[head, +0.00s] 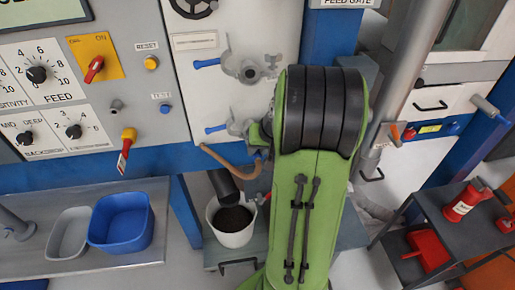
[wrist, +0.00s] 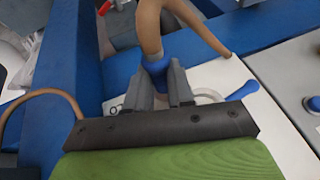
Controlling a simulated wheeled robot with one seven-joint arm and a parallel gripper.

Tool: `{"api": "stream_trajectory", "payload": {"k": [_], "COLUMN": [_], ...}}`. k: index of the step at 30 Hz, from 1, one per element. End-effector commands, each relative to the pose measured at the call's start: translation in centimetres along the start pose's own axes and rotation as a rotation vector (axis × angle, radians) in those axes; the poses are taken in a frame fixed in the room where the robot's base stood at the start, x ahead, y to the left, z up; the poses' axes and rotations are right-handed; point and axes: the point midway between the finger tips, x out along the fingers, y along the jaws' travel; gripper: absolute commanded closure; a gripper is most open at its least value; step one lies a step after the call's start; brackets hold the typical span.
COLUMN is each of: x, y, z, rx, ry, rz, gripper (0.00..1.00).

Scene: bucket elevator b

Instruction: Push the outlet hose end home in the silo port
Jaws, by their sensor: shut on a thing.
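The tan outlet hose (wrist: 148,28) rises from a blue collar (wrist: 155,67) in the wrist view and bends right over the white panel. My gripper (wrist: 161,88) is shut on this blue collar. In the head view part of the hose (head: 230,162) shows left of my green arm, which hides my gripper and the held end. A grey port fitting (head: 238,127) with a blue lever (head: 215,129) sits low on the white panel. In the wrist view a pale ring (wrist: 208,96) and blue lever (wrist: 243,91) lie right of the fingers. I cannot tell how far the end is seated.
A second fitting (head: 249,70) with a blue lever sits higher on the panel. A white bucket (head: 232,235) of dark material stands below, under a black spout (head: 223,186). A blue tub (head: 122,222) is on the left bench. A dark cart (head: 455,220) stands right.

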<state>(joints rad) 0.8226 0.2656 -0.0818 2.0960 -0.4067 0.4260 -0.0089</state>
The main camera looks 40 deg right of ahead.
Motion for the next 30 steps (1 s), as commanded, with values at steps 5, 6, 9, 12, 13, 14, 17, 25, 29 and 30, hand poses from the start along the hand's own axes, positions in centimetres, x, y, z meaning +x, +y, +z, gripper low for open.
{"api": "stream_trajectory", "payload": {"k": [5,6,9,12,13,14,17,25,29,30], "x": [-0.03,-0.03,-0.03,0.02,0.01,0.0,-0.02,0.11,0.24,0.27], "y": [-0.03,-0.03,-0.04,-0.06,-0.07,-0.07,-0.07,-0.07,-0.08,-0.08], "z": [-0.04,-0.04,-0.04,-0.03,-0.03,-0.03,-0.04,-0.46,-0.75,-0.84], "rx": [-0.001,-0.001,-0.001,-0.002,-0.002,-0.001,-0.001,-0.001,-0.001,-0.001], "ry": [0.001,0.001,0.001,0.001,0.001,0.001,0.001,0.001,0.0,0.0], "rz": [0.0,0.0,0.0,-0.001,-0.001,-0.001,-0.001,-0.001,-0.001,-0.001], "gripper": [1.0,1.0,1.0,1.0,1.0,1.0,1.0,1.0,1.0,1.0]}}
